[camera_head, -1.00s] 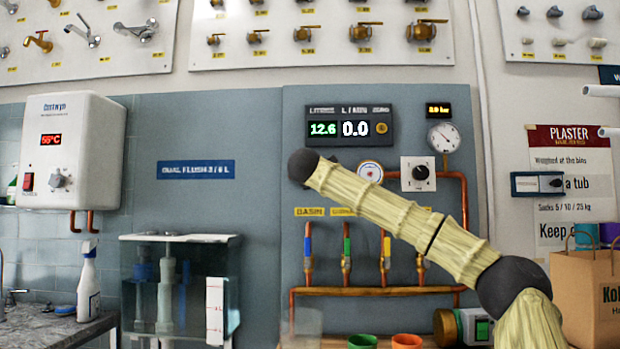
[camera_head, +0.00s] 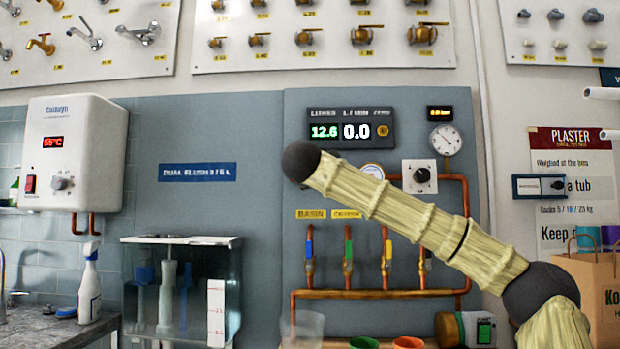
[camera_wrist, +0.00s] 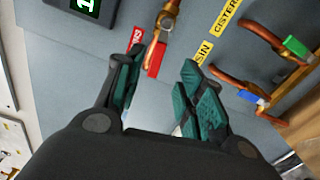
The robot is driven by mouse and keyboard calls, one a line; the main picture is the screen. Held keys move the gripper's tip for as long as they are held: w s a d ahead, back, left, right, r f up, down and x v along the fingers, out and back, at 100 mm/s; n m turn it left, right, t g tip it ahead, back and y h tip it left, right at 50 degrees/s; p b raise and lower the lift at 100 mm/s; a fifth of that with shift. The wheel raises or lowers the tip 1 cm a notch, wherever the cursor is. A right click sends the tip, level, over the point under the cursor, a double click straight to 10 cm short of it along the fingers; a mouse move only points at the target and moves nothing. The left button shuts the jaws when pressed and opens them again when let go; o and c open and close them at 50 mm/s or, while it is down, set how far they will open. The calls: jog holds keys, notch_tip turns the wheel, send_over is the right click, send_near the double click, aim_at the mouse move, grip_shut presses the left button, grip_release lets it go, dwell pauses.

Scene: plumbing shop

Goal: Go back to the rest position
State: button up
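My arm crosses the right half of the head view, running from the lower right up to a dark rounded joint left of the gauges. My gripper is not seen in the head view. In the wrist view my gripper (camera_wrist: 160,95) has its two green-padded fingers apart, with nothing between them. Beyond the fingers is the grey panel with copper pipes and a red-handled valve (camera_wrist: 157,55). The wrist camera looks at this panel tilted.
The panel bears a display (camera_head: 350,129) reading 12.6 and 0.0, and valves on a copper pipe (camera_head: 380,294). A clear cistern (camera_head: 180,290) stands left. Green (camera_head: 363,342) and orange (camera_head: 408,342) cups and a clear cup (camera_head: 302,328) sit low in front. A paper bag (camera_head: 598,290) is at right.

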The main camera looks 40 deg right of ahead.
jog(key=shift+s+a, duration=0.4)
jog(key=shift+s, duration=0.05)
dwell(0.3)
